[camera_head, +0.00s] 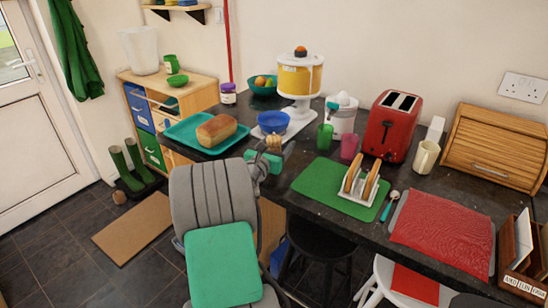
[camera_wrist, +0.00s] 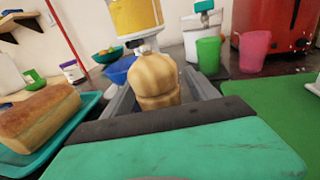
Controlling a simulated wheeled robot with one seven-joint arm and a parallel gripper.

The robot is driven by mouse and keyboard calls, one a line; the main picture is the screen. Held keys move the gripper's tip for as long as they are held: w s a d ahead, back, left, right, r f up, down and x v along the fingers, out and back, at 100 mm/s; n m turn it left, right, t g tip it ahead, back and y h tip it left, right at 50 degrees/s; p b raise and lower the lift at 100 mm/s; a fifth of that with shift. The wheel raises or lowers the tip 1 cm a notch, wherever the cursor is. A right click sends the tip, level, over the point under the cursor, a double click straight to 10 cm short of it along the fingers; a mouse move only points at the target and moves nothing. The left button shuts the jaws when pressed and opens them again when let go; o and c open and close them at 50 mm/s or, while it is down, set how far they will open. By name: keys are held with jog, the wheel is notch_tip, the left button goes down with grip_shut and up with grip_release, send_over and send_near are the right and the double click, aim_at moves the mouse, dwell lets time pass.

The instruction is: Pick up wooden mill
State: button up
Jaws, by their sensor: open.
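The wooden mill (camera_head: 274,142) is pale, turned wood with a rounded top and a small knob. It stands upright near the front edge of the dark counter. In the wrist view the mill (camera_wrist: 145,82) is in the middle, between the two grey fingers. My gripper (camera_head: 272,152) is open around it, with a finger on each side; it also shows in the wrist view (camera_wrist: 158,78). A gap shows beside the mill on the right. The mill's lower part is hidden behind my gripper's green body.
A blue bowl (camera_head: 273,122) and a juice dispenser (camera_head: 300,78) stand behind the mill. A teal tray (camera_head: 182,131) with a bread loaf (camera_head: 216,129) is at left. A green cup (camera_head: 325,137), pink cup (camera_head: 349,147) and green mat (camera_head: 318,178) are at right.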

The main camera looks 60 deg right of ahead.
jog(key=shift+c, duration=0.3)
jog(key=shift+r, duration=0.1)
grip_shut()
